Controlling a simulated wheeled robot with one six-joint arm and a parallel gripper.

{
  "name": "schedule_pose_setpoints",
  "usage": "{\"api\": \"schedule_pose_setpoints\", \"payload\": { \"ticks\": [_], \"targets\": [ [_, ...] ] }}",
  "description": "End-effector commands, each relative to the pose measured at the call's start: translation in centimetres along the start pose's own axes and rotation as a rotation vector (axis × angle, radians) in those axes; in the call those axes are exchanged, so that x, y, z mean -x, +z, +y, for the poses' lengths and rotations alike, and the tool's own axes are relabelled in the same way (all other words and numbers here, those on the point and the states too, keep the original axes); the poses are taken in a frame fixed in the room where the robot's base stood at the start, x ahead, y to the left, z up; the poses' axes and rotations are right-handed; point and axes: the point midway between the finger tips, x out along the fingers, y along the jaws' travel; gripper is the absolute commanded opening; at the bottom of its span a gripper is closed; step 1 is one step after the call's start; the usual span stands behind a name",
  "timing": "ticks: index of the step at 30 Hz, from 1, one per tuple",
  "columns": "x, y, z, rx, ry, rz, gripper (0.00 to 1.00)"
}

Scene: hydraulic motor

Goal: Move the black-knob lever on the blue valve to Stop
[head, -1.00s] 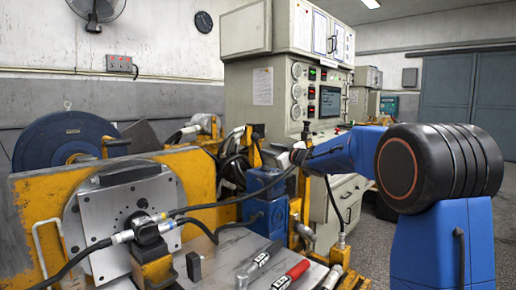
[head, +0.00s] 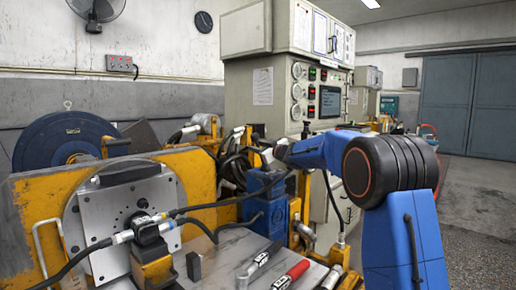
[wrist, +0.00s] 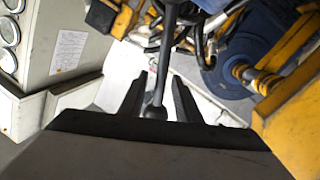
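The blue valve (head: 264,215) stands behind the metal bench in the head view, right of the yellow motor stand. My gripper (head: 268,158) is above and just behind its top, small and partly lost among hoses there. In the wrist view, my gripper (wrist: 158,100) has its two dark fingers apart. A dark lever (wrist: 168,50) runs down from the top of the picture, and its rounded knob end (wrist: 155,110) lies between the fingers. Gaps show on both sides of the knob. I cannot make out the lever or any Stop marking in the head view.
Black hoses (head: 215,208) cross between the motor and the valve. A yellow frame (head: 40,200) with a round metal plate stands left. A grey control cabinet (head: 255,110) stands behind; open floor (head: 475,200) is at right.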

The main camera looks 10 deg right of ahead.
Motion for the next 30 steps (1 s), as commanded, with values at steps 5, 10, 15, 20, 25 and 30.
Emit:
{"api": "schedule_pose_setpoints", "payload": {
  "ticks": [5,10,15,20,25,30],
  "targets": [
    [0.0,0.0,0.0,0.000,0.000,0.000,0.00],
    [0.0,0.0,0.0,-0.001,0.000,0.000,0.00],
    [-0.1,0.0,0.5,-0.037,-0.004,-0.007,0.00],
    [-0.3,0.1,1.4,-0.110,-0.010,-0.021,0.00],
    [-0.5,0.3,2.5,-0.188,-0.017,-0.038,0.00],
    [-0.7,0.5,3.4,-0.268,-0.024,-0.053,0.00]
  ]
}}
